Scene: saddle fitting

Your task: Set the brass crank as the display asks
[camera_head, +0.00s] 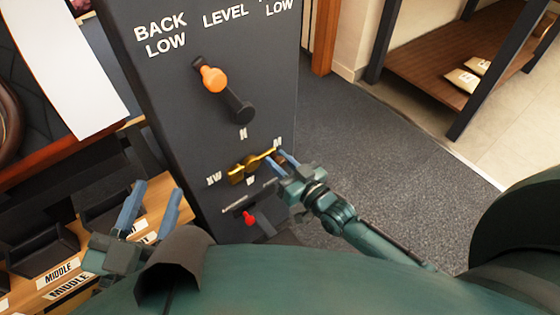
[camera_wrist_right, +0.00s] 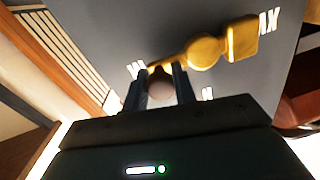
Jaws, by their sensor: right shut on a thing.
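The brass crank (camera_head: 240,175) sits low on the dark panel, inside a ring of labels reading N, M, W and XW. Its block end points to the lower left, close to XW, and its handle end reaches to the upper right, close to M. My right gripper (camera_head: 280,157) is shut on the crank's round knob. The right wrist view shows the knob (camera_wrist_right: 160,88) between the fingers and the brass arm (camera_wrist_right: 205,52) beyond it. My left gripper (camera_head: 157,187) is open and empty, left of the panel above the wooden bench. No display with a readable request is in view.
An orange-ended lever (camera_head: 213,78) is above the crank, under BACK LOW and LEVEL lettering. A small red knob (camera_head: 249,218) is below the crank. Black trays (camera_head: 42,248) with MIDDLE labels stand on the bench at lower left. Open carpet (camera_head: 370,150) lies right of the panel.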

